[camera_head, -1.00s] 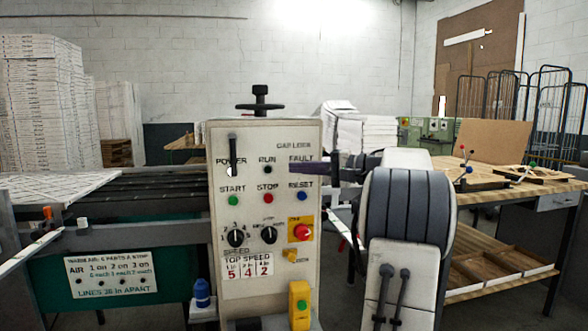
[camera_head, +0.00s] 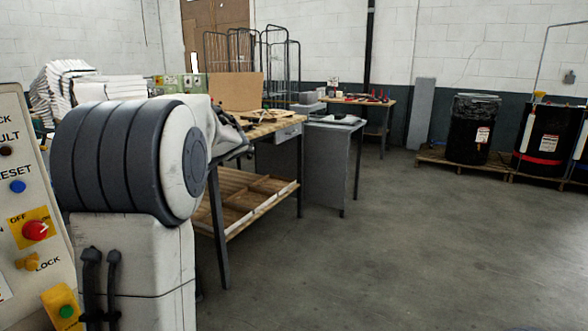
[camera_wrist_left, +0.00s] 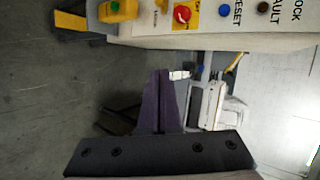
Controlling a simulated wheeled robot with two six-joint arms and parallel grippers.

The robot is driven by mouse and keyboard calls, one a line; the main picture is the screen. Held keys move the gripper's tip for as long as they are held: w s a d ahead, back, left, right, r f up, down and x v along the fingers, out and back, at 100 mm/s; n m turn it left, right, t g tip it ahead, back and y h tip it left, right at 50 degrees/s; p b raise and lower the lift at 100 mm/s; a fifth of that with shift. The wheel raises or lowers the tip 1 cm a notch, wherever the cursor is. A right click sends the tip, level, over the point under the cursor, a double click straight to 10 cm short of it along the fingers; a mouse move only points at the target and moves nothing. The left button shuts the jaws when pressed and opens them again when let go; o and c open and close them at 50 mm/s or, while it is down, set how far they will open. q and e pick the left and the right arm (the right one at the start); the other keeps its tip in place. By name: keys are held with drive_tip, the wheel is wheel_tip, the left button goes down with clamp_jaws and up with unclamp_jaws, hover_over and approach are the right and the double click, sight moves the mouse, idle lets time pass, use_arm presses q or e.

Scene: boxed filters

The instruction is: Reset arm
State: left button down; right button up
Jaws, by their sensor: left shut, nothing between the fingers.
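My left gripper (camera_wrist_left: 160,75) shows in the left wrist view as two dark purple fingers closed together, with nothing between them. Its dark mount crosses the bottom of that view. The fingertips point toward a pale control panel (camera_wrist_left: 225,38), which appears upside down along the top, with a gap between them in the picture. In the head view I make out neither of my grippers. My right gripper shows in no frame.
In the head view the control panel (camera_head: 30,200) is cut off at left, beside a white machine housing (camera_head: 140,260) with dark grey bands. A wooden workbench (camera_head: 262,128) stands behind. Black drums (camera_head: 473,130) stand far right. The floor (camera_head: 400,240) at right is clear.

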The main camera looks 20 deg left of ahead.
use_arm(q)
drive_tip(key=w+d+f+m+t+h, duration=0.15)
drive_tip(key=d+f, duration=0.25)
drive_tip(key=d, duration=0.6)
drive_tip(key=d+f+m+t+h, duration=0.2)
drive_tip(key=d+f+m+h, duration=0.15)
drive_tip(key=d, duration=0.65)
drive_tip(key=w+d+f+m+t+h, duration=0.15)
drive_tip(key=d+f, duration=0.35)
drive_tip(key=d, duration=0.5)
drive_tip(key=s+d+f+m+g+h, duration=0.1)
drive_tip(key=s+d+f+m+h, duration=0.15)
drive_tip(key=s+d, duration=0.6)
drive_tip(key=s+d+f+m+h, duration=0.1)
drive_tip(key=s+d+f+h, duration=0.25)
drive_tip(key=s+d, duration=0.45)
wheel_tip(320, 180, up, 11)
drive_tip(key=d+p, duration=0.2)
drive_tip(key=p, duration=1)
drive_tip(key=shift+s+r+p, duration=0.2)
drive_tip(key=shift+p, duration=0.15)
drive_tip(key=shift+y, duration=0.25)
